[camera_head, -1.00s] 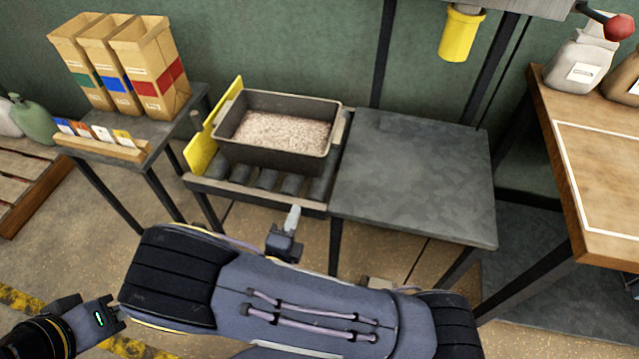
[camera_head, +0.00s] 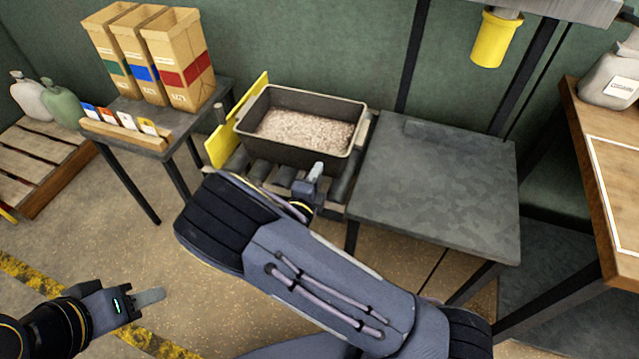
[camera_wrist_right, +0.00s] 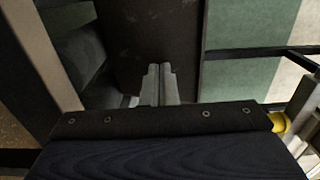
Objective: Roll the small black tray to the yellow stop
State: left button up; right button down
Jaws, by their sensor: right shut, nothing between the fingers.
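The small black tray (camera_head: 302,152) holds pale grain (camera_head: 303,128) and sits upright on the roller stand (camera_head: 262,170). The yellow stop (camera_head: 221,144) is an upright plate at the stand's left end. The tray's left end is close beside it; I cannot tell whether they touch. My right gripper (camera_head: 316,172) is shut and empty, in front of the tray's near wall. In the right wrist view the shut fingers (camera_wrist_right: 160,84) point at a dark surface, likely the tray wall; contact is unclear. My left gripper (camera_head: 150,297) is low at the left, away from the tray; its opening is unclear.
A bare grey table (camera_head: 440,185) adjoins the rollers on the right. A side table at left holds paper bags (camera_head: 178,62) and a card rack (camera_head: 122,134). A yellow cup-like part (camera_head: 494,40) hangs above the grey table. A wooden table (camera_head: 610,150) stands at right.

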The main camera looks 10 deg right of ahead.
aim_at(307, 159)
jog(key=shift+w, duration=0.1)
